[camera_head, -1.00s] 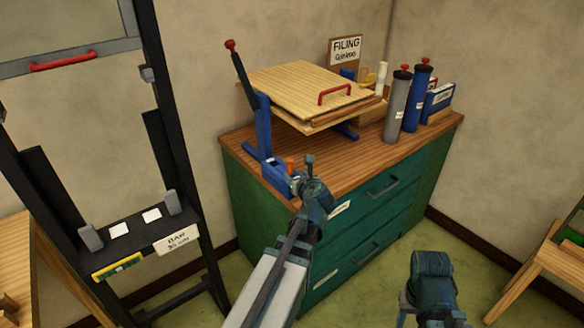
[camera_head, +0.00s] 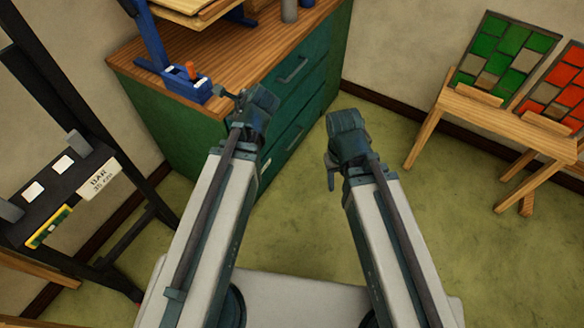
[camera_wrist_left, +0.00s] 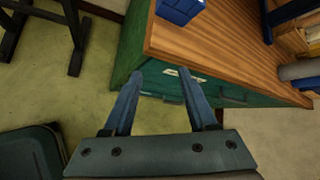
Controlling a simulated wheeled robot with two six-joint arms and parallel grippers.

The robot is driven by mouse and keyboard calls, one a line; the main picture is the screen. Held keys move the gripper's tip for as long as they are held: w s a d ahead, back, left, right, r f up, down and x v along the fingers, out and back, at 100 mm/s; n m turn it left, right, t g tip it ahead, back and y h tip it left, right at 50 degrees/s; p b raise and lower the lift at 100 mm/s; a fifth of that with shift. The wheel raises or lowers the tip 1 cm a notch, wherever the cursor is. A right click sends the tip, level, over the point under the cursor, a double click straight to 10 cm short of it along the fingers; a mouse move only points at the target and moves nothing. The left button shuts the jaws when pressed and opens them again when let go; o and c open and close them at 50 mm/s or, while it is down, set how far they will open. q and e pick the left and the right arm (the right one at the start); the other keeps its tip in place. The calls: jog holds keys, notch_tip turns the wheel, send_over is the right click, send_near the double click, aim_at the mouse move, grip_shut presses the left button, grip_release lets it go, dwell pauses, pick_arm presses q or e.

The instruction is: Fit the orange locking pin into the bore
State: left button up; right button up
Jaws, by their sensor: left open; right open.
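The orange locking pin (camera_head: 190,69) stands upright, or nearly so, at the blue base (camera_head: 186,88) of the press on the cabinet top. I cannot tell whether it sits in a holder, and I cannot make out the bore. My left gripper (camera_head: 232,97) is open, in front of the cabinet edge, to the right of the pin and apart from it. In the left wrist view its two fingers (camera_wrist_left: 164,88) are spread with nothing between them, and a blue block (camera_wrist_left: 180,8) shows at the top edge. My right gripper (camera_head: 331,168) is open and empty over the floor.
The green cabinet (camera_head: 170,135) has a wooden top (camera_head: 245,55) and protruding handles. A black rack (camera_head: 60,160) with a "BAR" label stands at left. Easels with green (camera_head: 503,52) and red-orange (camera_head: 560,90) glass panels stand at right. Floor between is clear.

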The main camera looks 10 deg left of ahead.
pick_arm(q)
jog(key=s+d+f+n+g+h, duration=0.3)
jog(key=s+d+n, duration=0.4)
jog(key=d, duration=0.3)
jog(key=s+d+f+n+g+h, duration=0.2)
jog(key=s+d+f+n+g, duration=0.1)
jog(key=s+d+n, duration=0.4)
jog(key=s+d+f, duration=0.1)
jog(key=d, duration=0.2)
jog(key=shift+s+d+g+h, duration=0.25)
jog(key=shift+s+g+h, duration=0.1)
jog(key=shift+g+h, duration=0.05)
jog(key=shift+r, duration=0.1)
notch_tip(320, 180, up, 2)
jog(key=shift+p, duration=1.1)
